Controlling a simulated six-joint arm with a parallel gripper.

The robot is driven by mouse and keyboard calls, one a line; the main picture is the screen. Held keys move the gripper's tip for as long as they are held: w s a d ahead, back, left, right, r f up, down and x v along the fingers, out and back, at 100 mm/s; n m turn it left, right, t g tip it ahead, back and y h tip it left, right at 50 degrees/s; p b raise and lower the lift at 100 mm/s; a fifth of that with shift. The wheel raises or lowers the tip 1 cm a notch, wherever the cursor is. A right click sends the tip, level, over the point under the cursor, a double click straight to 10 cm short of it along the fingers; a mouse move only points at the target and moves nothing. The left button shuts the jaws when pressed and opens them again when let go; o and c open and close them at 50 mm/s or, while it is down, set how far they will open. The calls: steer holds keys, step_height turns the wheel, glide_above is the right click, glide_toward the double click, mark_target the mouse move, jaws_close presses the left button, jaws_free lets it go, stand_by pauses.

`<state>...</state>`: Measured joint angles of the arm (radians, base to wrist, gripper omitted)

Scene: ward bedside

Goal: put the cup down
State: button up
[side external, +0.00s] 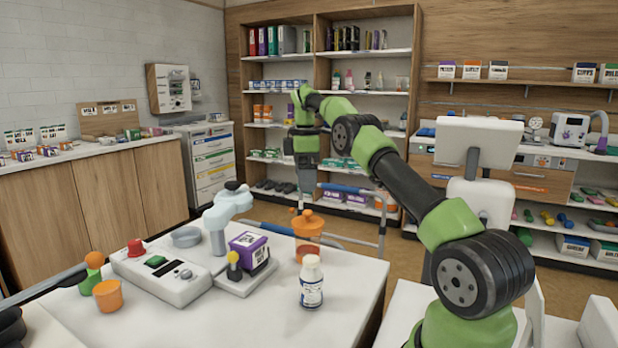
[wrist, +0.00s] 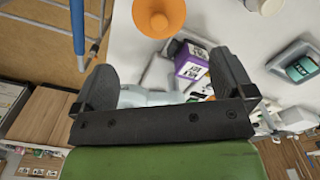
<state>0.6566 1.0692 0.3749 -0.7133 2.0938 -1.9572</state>
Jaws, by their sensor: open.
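An orange lidded cup (side external: 308,232) stands upright at the far edge of the white table (side external: 235,325). In the wrist view its round orange lid (wrist: 158,16) shows from above at the top, beyond my fingers. My gripper (side external: 302,203) points down just behind and above the cup. In the wrist view my gripper (wrist: 165,80) has its two dark fingers wide apart, with nothing held between them. A smaller open orange cup (side external: 108,296) stands at the table's near left. I cannot tell from the side view whether a finger touches the lidded cup.
A purple box (side external: 249,252) sits on a grey stand beside the lidded cup; it also shows in the wrist view (wrist: 190,62). A white bottle (side external: 311,283) stands nearer the front. A white device (side external: 160,273) lies at left. A blue rail (side external: 345,189) runs behind the table.

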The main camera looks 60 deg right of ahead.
steer(key=s+a+r+m+t, duration=0.2)
steer(key=a+r, duration=0.4)
steer(key=a, duration=0.3)
steer(key=s+a+r+m+t, duration=0.2)
steer(key=s+a+r, duration=0.1)
steer(key=a+r, duration=0.55)
steer(key=s+a+f+m+t+y, duration=0.1)
steer(key=s+a+f+m, duration=0.2)
steer(key=s+a, duration=0.3)
steer(key=s+a+f+m+t+y, duration=0.1)
steer(key=s+a+f+m+t, duration=0.1)
steer(key=s+a, duration=0.4)
steer(key=s+f+m, duration=0.1)
steer(key=s+f, duration=0.1)
steer(key=s, duration=0.1)
steer(key=shift+m, duration=0.4)
steer(key=shift+s+d, duration=0.1)
